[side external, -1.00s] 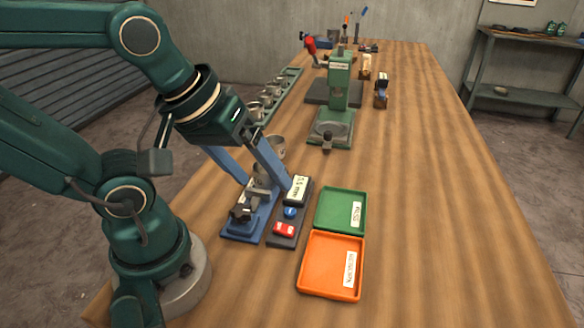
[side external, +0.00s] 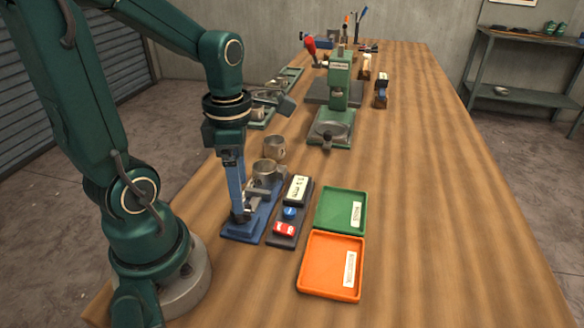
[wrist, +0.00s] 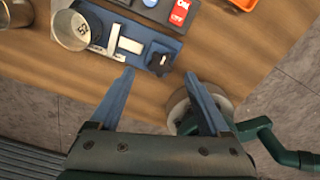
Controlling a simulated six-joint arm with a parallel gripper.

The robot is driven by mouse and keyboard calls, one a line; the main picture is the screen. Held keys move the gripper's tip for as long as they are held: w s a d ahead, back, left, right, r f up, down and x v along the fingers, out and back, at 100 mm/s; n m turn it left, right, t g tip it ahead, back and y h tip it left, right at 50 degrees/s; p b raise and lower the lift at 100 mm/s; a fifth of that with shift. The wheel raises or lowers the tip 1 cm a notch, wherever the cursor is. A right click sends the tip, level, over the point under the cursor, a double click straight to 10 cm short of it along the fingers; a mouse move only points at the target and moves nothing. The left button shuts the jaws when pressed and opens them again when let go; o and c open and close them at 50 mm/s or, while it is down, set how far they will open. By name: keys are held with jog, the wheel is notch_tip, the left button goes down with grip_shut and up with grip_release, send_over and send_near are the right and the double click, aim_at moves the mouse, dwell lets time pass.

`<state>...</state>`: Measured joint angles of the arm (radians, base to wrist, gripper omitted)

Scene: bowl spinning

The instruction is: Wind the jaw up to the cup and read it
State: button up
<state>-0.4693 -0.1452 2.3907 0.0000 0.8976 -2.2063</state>
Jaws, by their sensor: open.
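A grey metal cup (side external: 265,170) sits at the far end of the blue gauge base (side external: 262,226). In the wrist view the cup (wrist: 68,27) shows dark digits on its side. A silver jaw (wrist: 127,45) lies between the cup and a dark star-shaped knob (wrist: 161,60); I cannot tell whether jaw and cup touch. My gripper (wrist: 159,74) is open and empty, its fingertips at the knob's end of the gauge. In the side view my gripper (side external: 238,212) points down and hides most of the knob. The readout (side external: 298,188) is lit, but its figures are unclear.
A red ON/OFF switch (side external: 284,229) and a blue button (side external: 290,213) are beside the gauge. Green (side external: 340,210) and orange (side external: 331,267) trays stand to the right. Another cup (side external: 274,147) and a green press (side external: 338,110) stand behind. The table's right side is clear.

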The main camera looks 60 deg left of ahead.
aim_at(243, 218)
jog(key=shift+f, duration=2.2)
grip_shut()
